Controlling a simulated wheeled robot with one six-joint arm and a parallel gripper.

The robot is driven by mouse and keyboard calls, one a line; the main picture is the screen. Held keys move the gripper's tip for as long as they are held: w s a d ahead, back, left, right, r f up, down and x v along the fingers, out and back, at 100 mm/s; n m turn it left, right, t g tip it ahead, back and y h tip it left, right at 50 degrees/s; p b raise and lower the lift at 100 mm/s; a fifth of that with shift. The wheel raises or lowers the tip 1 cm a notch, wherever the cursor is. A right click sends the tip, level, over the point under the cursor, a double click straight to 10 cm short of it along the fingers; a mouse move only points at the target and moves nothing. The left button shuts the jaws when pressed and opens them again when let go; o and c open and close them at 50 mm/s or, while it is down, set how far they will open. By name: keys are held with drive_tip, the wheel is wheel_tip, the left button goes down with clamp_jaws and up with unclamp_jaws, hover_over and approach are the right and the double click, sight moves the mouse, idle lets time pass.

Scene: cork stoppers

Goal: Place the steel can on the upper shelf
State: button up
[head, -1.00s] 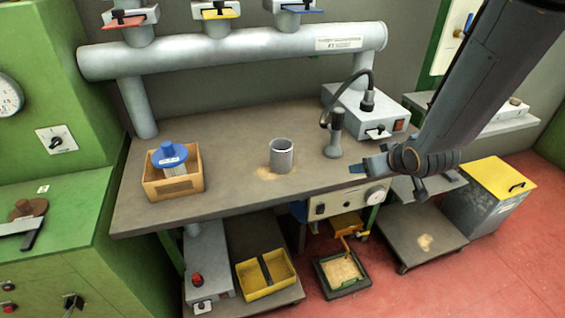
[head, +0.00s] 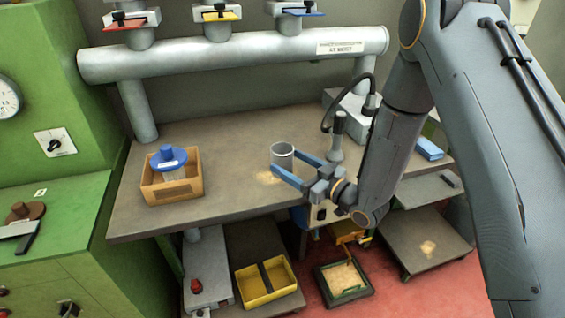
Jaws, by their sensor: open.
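The steel can (head: 282,153) is an open grey cylinder. It stands upright near the middle of the workbench (head: 228,142), beside a small patch of tan dust. My gripper (head: 286,169) is open, with its blue fingers pointing left at the can. One finger lies in front of the can's lower part and the other is at its right side. I cannot tell whether either finger touches it. A small shelf (head: 425,190) is at the right of the bench, above a lower platform (head: 425,240). My arm hides part of that area.
A cardboard box (head: 173,188) with a blue-topped item stands on the bench's left. A grey stand with a black hose (head: 337,135) is close behind my gripper. A large pipe (head: 230,54) runs along the back. A yellow bin (head: 266,283) and a dust tray (head: 343,283) are below.

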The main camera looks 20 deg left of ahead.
drive_tip(key=shift+w+p+x, duration=0.15)
drive_tip(key=shift+p+x, duration=0.25)
drive_tip(key=shift+x, duration=0.75)
drive_tip(key=shift+w+p+x, duration=0.15)
drive_tip(key=shift+p+x, duration=0.25)
drive_tip(key=shift+x, duration=0.75)
drive_tip(key=shift+d+r, duration=0.15)
drive_tip(key=c, duration=1.3)
drive_tip(key=shift+o, duration=0.2)
